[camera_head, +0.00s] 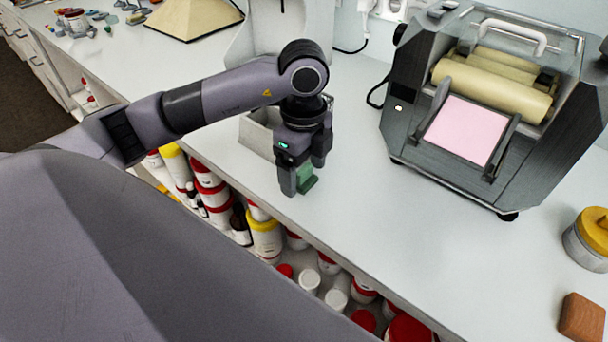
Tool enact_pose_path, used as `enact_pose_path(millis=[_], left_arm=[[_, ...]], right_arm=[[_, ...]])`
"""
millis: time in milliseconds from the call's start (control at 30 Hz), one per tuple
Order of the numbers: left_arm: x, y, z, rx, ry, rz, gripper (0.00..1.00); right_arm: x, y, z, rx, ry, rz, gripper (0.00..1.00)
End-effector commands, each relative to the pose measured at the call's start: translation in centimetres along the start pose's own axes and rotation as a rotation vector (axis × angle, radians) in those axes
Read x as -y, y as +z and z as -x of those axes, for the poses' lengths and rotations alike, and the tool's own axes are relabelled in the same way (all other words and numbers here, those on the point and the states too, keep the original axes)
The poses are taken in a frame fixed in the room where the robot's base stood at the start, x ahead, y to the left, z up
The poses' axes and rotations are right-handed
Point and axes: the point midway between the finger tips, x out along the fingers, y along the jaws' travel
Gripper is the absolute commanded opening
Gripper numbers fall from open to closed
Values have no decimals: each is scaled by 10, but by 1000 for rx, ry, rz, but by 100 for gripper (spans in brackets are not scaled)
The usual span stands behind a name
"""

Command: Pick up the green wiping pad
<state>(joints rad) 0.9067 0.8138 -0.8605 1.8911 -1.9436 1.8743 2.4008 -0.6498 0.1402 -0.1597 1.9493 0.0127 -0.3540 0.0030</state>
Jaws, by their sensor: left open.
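The green wiping pad (308,183) is a small green block near the front edge of the white counter. My left gripper (298,186) is over it, pointing down, with its fingers at the pad. The fingers hide part of the pad. The gripper is open, and I cannot tell whether a finger touches the pad. My right gripper is not in view.
A grey mill (425,140) with cream rollers and a pink plate stands to the right on the counter (400,235). A grey open box (257,138) is behind the gripper. A yellow-lidded jar (590,240) and brown block (582,318) sit at far right. Tubs fill the shelf below.

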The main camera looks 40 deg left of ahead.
Motion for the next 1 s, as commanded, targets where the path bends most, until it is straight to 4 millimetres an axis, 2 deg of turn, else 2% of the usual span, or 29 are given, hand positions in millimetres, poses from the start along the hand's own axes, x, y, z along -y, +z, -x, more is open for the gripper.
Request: enact_pose_path(millis=[267, 300, 467, 800, 1000], left_arm=[[0, 0, -5, 0, 0, -1, 81], [0, 0, -5, 0, 0, -1, 74], [0, 0, -5, -1, 0, -1, 22], [0, 0, -3, -1, -1, -2, 21], [1, -1, 12, -3, -4, -2, 21]], right_arm=[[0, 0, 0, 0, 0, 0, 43], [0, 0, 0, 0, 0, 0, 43], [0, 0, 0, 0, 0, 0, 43], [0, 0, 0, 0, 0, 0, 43], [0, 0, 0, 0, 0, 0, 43]])
